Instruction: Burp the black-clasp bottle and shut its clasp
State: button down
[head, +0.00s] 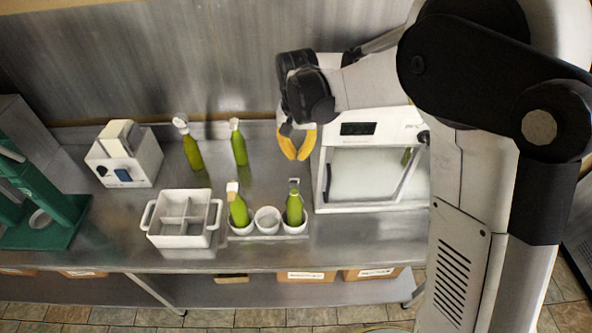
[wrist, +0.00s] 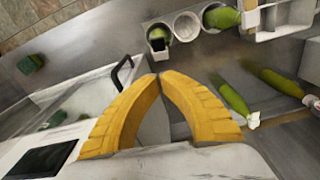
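The bottle with the dark clasp (head: 294,208) is green and stands upright in the right cup of a white three-cup holder (head: 267,236). Its dark top shows in the wrist view (wrist: 158,42); whether the clasp is open or shut is too small to tell. My gripper (head: 297,158) has yellow fingers pointing down, behind and above this bottle, apart from it. In the wrist view its fingertips (wrist: 159,76) meet with nothing between them.
Another green bottle (head: 238,210) stands in the left cup; the middle cup (head: 267,219) is empty. Two bottles (head: 193,152) (head: 240,150) stand behind. A white divided crate (head: 181,239) is left, a white glass-fronted cabinet (head: 322,181) right. A green press (head: 45,200) stands far left.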

aim_at(295, 181)
jog(key=shift+s+a+f, duration=0.1)
jog(key=shift+s+f, duration=0.35)
jog(key=shift+f, duration=0.3)
jog(key=shift+s+a+f, duration=0.1)
jog(key=shift+s+f, duration=0.3)
jog(key=shift+f, duration=0.3)
jog(key=shift+s+f, duration=0.45)
jog(key=shift+f, duration=0.3)
jog(key=shift+s+t+b, duration=0.25)
jog(key=shift+t+b, duration=0.1)
jog(key=shift+t, duration=0.05)
jog(key=shift+s+f+t+b, duration=0.25)
jog(key=shift+s+t+b, duration=0.1)
jog(key=shift+t+b, duration=0.25)
jog(key=shift+s+a+f+t+h+b, duration=0.15)
jog(key=shift+s+f+t+h+b, duration=0.2)
jog(key=shift+t+b, duration=0.45)
jog(key=s+f+t+b, duration=0.1)
jog(key=t+b, duration=0.1)
jog(key=b, duration=0.1)
jog(key=s+f+t+b, duration=0.1)
jog(key=t+b, duration=0.1)
jog(key=b, duration=0.1)
jog(key=shift+a+h, duration=0.15)
jog(key=shift+h, duration=0.1)
jog(key=shift+s+f, duration=0.1)
